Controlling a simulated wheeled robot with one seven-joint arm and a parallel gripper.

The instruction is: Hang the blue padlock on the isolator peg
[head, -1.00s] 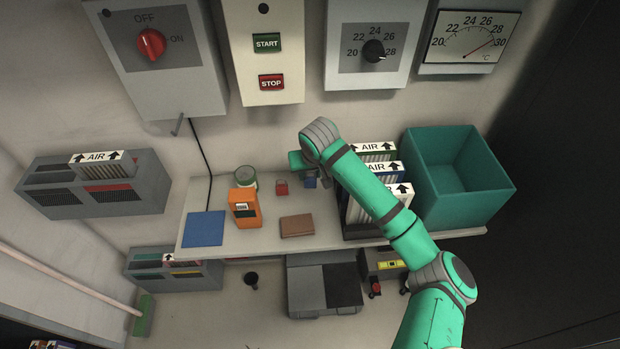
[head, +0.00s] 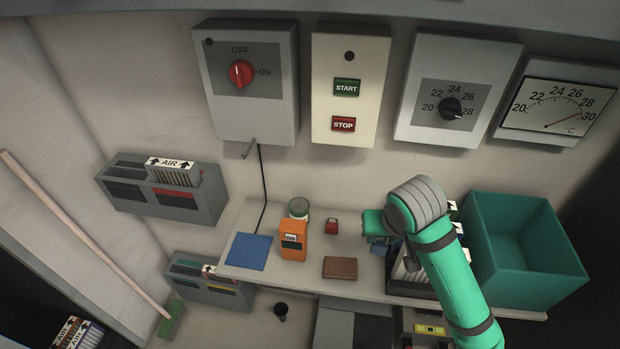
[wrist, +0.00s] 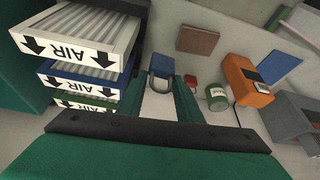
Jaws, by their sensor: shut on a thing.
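The blue padlock (wrist: 193,67) shows in the wrist view with its grey shackle (wrist: 161,82) toward my gripper (wrist: 160,100). My gripper is shut on the shackle, with one finger on each side. The isolator (head: 285,105) is a grey wall box with a red OFF/ON knob, at upper left. Its peg (head: 250,149) sticks out at the box's lower edge, empty, well left of and above my gripper.
On the shelf (head: 310,280) are a red padlock (head: 331,226), a green-and-white can (head: 299,208), an orange meter (head: 293,242), a brown wallet-like block (head: 340,268) and a blue mat (head: 249,252). Filters (wrist: 85,75) and a teal bin (head: 530,260) stand right. A black cable hangs below the isolator.

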